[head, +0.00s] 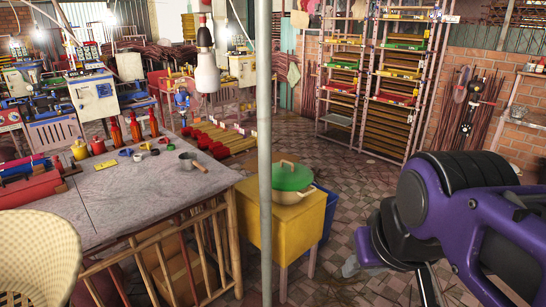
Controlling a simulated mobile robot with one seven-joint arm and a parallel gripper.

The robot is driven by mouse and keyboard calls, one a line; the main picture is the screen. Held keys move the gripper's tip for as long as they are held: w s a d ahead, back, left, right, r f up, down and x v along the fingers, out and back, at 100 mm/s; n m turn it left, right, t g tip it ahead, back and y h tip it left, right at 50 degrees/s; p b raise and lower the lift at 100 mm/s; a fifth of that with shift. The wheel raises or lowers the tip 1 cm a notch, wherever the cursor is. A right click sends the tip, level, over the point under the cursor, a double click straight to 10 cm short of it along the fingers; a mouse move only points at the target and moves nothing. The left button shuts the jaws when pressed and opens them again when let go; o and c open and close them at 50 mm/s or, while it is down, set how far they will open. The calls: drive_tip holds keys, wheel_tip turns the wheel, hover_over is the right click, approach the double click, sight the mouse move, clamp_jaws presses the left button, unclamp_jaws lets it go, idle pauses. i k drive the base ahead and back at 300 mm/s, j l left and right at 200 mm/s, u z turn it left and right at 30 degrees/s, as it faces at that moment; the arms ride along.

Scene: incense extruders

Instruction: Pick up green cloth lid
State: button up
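A green lid (292,178) with a light brown handle on top covers a cream pot (290,195). The pot stands upright on a yellow box-like stand (296,232) near the middle of the head view. No other cloth lid can be made out. My purple and black arm (428,205) fills the lower right, to the right of the lid and clearly apart from it. A dark, narrow part at the arm's lower end (430,285) points down to the bottom edge. My gripper's fingertips cannot be made out clearly.
A pale vertical pole (265,120) stands just left of the pot. A grey worktable (130,205) with cups and small items is at the left, with a wicker chair (35,255) in front. A blue bin (327,215) stands beside the stand. Tiled floor (345,185) is clear towards the shelves (372,80).

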sight(287, 176)
drive_tip(key=i+l, duration=0.2)
drive_tip(key=i, duration=0.3)
drive_tip(key=i+l+z, duration=0.1)
drive_tip(key=i+l, duration=0.15)
drive_tip(key=i, duration=0.2)
